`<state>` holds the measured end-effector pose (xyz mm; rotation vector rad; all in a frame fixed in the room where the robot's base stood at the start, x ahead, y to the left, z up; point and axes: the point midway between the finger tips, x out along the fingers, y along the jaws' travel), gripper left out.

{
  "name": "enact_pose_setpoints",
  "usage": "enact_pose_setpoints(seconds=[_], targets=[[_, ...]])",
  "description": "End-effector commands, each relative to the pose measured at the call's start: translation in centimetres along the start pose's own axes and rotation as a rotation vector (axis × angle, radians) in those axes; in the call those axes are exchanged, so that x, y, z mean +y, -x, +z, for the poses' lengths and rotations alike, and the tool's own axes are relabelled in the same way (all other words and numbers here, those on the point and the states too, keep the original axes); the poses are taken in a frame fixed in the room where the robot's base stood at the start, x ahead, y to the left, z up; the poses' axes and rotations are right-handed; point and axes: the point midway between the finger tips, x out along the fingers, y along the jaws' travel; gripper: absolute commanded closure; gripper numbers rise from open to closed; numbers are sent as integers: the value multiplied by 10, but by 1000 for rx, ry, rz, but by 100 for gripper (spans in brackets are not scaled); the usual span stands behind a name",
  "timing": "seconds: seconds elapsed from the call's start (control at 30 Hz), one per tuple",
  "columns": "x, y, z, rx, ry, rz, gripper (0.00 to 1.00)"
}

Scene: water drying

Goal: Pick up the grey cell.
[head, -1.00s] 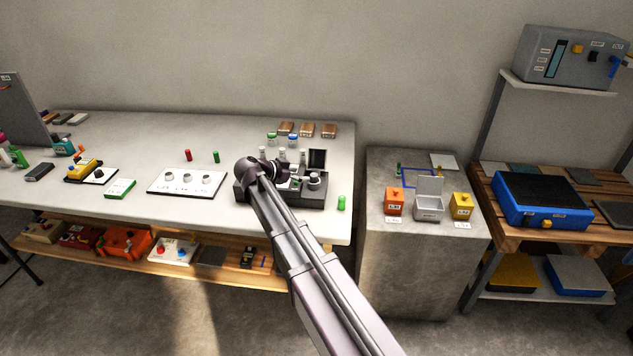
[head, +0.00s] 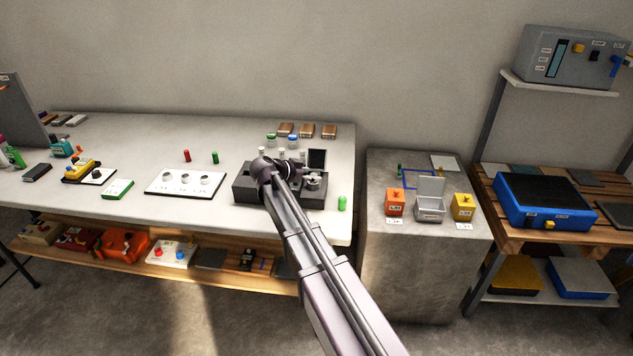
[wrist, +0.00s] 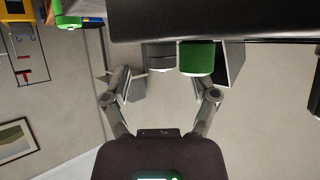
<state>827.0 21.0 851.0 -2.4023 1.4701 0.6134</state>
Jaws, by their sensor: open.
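In the wrist view, which looks upside down, a grey cylinder (wrist: 160,57) that looks like the grey cell shows beyond my open gripper (wrist: 162,78). A larger green cylinder (wrist: 197,58) stands right beside it, partly in front of the right finger's side. Both lie in the space between the two spread fingers, with nothing held. In the head view my wrist hangs over the dark rack (head: 243,187) at the table's right end and hides part of it, along with my fingers. I cannot tell the grey cell apart there.
A green cell (head: 342,203) stands at the table's front right corner. A white board (head: 158,187) with several round sockets lies left of the rack. Red (head: 186,156) and green (head: 215,157) cells stand behind it. A stone block (head: 420,265) with small boxes is to the right.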

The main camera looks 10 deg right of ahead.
Motion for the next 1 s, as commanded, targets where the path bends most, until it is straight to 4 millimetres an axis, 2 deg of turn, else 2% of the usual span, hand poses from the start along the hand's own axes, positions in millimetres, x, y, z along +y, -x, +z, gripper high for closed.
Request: enact_pose_setpoints(seconds=[0.13, 0.17, 0.4, 1.0], targets=[[0, 0, 0, 0, 0, 0, 24], [0, 0, 0, 0, 0, 0, 30], [0, 0, 0, 0, 0, 0, 100], [0, 3, -6, 0, 0, 1, 100]])
